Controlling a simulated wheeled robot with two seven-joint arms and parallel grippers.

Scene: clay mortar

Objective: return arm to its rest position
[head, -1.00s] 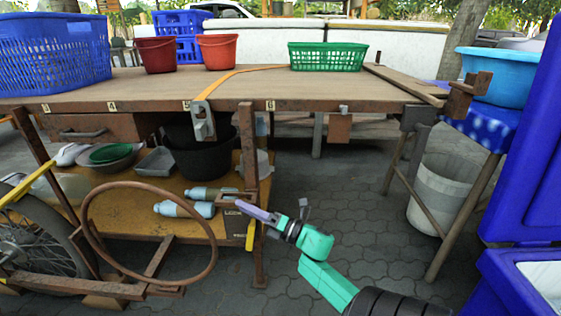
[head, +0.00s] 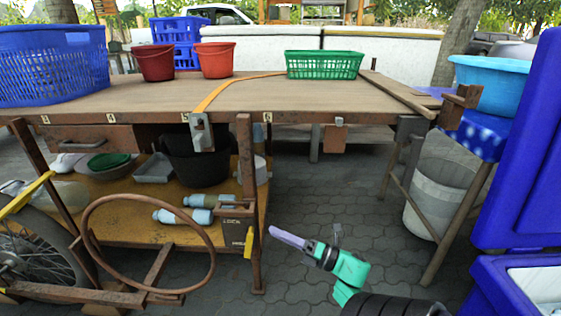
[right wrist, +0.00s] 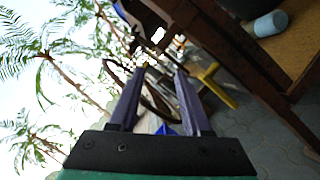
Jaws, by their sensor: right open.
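My right gripper (head: 274,231) has purple fingers on a teal and black arm that comes in from the bottom of the head view. It is in front of and to the right of the table's front leg, with grey paving behind it. In the right wrist view the two fingers (right wrist: 160,75) stand apart with nothing between them. My left gripper is not in view.
A wooden table (head: 330,95) bears a green basket (head: 325,65), a blue basket (head: 45,65) and two red buckets. Bottles (head: 183,216) lie on its lower shelf. A blue cooler (head: 520,170) stands at the right. The paving between (head: 330,190) is clear.

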